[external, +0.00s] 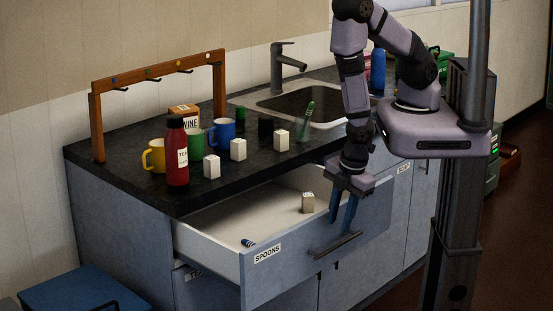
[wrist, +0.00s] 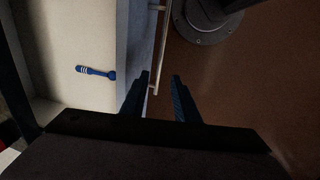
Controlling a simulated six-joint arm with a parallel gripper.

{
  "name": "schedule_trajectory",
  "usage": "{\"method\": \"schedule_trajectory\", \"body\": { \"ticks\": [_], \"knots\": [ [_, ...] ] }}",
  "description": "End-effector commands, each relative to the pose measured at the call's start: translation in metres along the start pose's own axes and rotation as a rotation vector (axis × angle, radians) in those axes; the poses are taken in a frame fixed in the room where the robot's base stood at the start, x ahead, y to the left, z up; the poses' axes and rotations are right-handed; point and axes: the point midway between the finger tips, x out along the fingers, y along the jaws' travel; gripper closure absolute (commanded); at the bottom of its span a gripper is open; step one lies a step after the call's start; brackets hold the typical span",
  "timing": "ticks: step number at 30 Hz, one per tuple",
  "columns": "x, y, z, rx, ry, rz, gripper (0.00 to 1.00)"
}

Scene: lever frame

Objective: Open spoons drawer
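The spoons drawer (external: 262,257), labelled SPOONS, is pulled out from the counter, with its pale inside showing. Its dark bar handle (external: 334,244) is on the front panel; the bar also shows in the wrist view (wrist: 162,45). My gripper (external: 343,222) points down at the drawer front, near the handle. In the wrist view my gripper's fingers (wrist: 160,80) are apart, with the handle's end showing between them. I cannot tell whether they touch it. A blue striped utensil (wrist: 95,72) lies in the drawer, and a small beige block (external: 307,203) sits farther back.
The floor before the drawer is open beside my base column.

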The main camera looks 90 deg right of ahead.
Motion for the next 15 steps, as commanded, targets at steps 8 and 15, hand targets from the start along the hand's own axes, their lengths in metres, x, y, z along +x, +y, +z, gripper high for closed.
{"method": "schedule_trajectory", "body": {
  "ticks": [8, 15],
  "knots": [
    [0.017, 0.000, 0.001, 0.001, -0.002, 0.001, 0.72],
    [0.042, 0.000, 0.001, 0.001, -0.003, 0.000, 0.72]
  ]
}}
